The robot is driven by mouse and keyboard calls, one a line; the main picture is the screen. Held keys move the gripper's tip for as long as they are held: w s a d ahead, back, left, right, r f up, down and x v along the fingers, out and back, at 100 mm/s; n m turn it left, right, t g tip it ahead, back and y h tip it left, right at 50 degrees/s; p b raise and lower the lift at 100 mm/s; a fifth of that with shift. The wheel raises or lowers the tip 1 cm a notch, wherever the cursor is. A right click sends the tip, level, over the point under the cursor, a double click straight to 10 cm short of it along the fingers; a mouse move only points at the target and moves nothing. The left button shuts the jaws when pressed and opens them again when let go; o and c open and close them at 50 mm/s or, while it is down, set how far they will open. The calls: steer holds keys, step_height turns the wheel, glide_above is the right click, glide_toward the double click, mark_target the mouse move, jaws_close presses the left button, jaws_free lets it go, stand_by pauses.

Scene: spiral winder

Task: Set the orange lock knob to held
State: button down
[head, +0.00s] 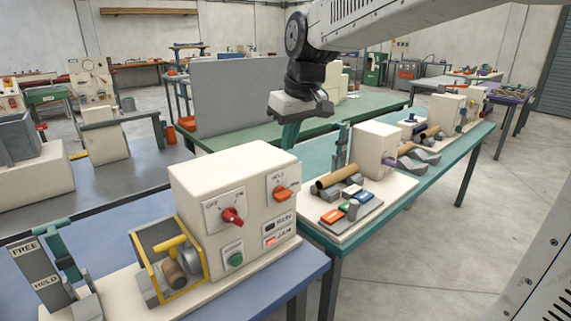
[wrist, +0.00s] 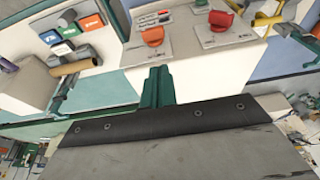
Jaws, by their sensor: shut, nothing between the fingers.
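The orange knob (head: 283,192) sits on a small white plate on the front of the cream machine box (head: 215,183). Its grip lies roughly sideways; the small lettering above it is only partly legible. In the wrist view the orange knob (wrist: 153,36) is just beyond my fingertips, slightly left. My gripper (head: 290,136) hangs above and behind the box, apart from the knob. Its teal fingers (wrist: 157,75) are shut and empty.
A red knob (head: 233,216) is left of the orange one, with a green button (head: 236,259) and small displays below. A yellow guard frame (head: 170,258) stands left of the box. A teal bench (head: 405,205) with a similar machine and a tray of coloured blocks is to the right.

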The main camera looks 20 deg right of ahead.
mark_target(280, 195)
steer(key=x, duration=0.8)
steer(key=s+x, duration=0.1)
steer(key=x, duration=0.4)
steer(key=shift+d+f, duration=0.15)
steer(key=shift+f, duration=0.1)
